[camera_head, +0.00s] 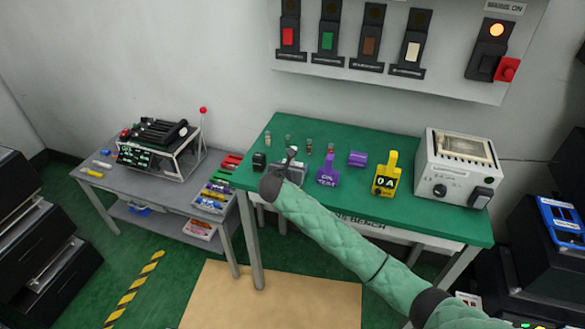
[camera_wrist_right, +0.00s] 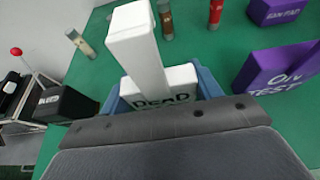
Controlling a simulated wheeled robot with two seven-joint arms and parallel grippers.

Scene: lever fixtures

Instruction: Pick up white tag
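The white tag (camera_wrist_right: 142,52), lettered DEAD, has a block body and a tall upright handle; it stands on the green bench. In the right wrist view the blue fingers of my right gripper (camera_wrist_right: 162,92) sit on both sides of its body. Little or no gap shows, and I cannot tell whether they press on it. In the head view my right gripper (camera_head: 287,171) is over the left part of the bench and largely hides the tag. My left gripper is not in view.
A purple tag (camera_head: 327,171), a purple block (camera_head: 358,158) and a yellow tag (camera_head: 386,178) stand to the right on the green bench (camera_head: 410,217). A black block (camera_head: 259,162) is close on the left. Small fuse-like cylinders stand behind. A white instrument box (camera_head: 455,170) is at the right end.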

